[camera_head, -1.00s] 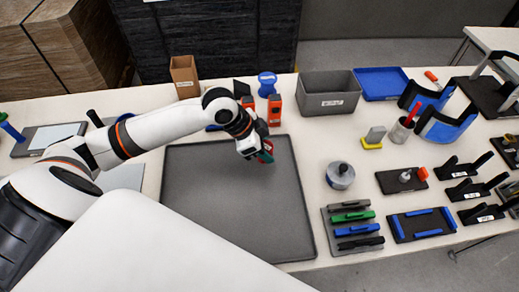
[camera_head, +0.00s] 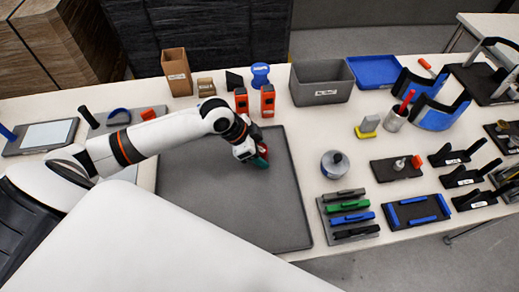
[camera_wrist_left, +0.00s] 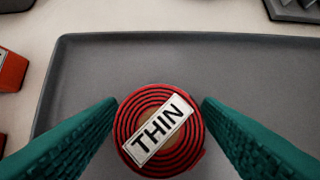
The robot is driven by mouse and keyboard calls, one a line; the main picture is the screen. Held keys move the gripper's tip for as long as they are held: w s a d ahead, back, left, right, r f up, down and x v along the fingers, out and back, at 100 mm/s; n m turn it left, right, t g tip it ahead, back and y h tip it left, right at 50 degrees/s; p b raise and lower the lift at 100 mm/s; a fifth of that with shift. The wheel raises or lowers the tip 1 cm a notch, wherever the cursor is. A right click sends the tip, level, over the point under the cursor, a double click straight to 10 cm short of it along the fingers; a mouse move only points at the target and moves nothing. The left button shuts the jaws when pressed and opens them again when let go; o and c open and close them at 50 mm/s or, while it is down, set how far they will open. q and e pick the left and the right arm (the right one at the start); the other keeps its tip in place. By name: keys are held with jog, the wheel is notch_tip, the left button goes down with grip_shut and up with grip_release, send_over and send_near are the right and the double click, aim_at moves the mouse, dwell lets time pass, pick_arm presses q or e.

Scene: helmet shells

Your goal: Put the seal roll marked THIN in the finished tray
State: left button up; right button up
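The red seal roll (camera_wrist_left: 160,130) sits between the green fingers of my left gripper (camera_wrist_left: 160,125) in the wrist view. Its white label reads THIN and faces the camera. Both fingers touch its sides, so the gripper is shut on it. In the head view my left gripper (camera_head: 258,157) is over the back of the large grey tray (camera_head: 235,205), and the roll is mostly hidden there. I cannot tell whether the roll touches the tray. A blue tray (camera_head: 376,72) lies at the back right; no readable label shows which tray is the finished one. My right gripper is not in view.
Two orange blocks (camera_head: 267,100) stand just behind the grey tray. A grey bin (camera_head: 322,92) and a blue spool (camera_head: 260,75) are at the back. A metal canister (camera_head: 335,163) and a rack of coloured bars (camera_head: 350,218) stand to the right. The grey tray is otherwise clear.

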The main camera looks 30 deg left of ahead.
pick_arm(q)
jog(key=v, duration=1.2)
jog(key=shift+r, duration=0.15)
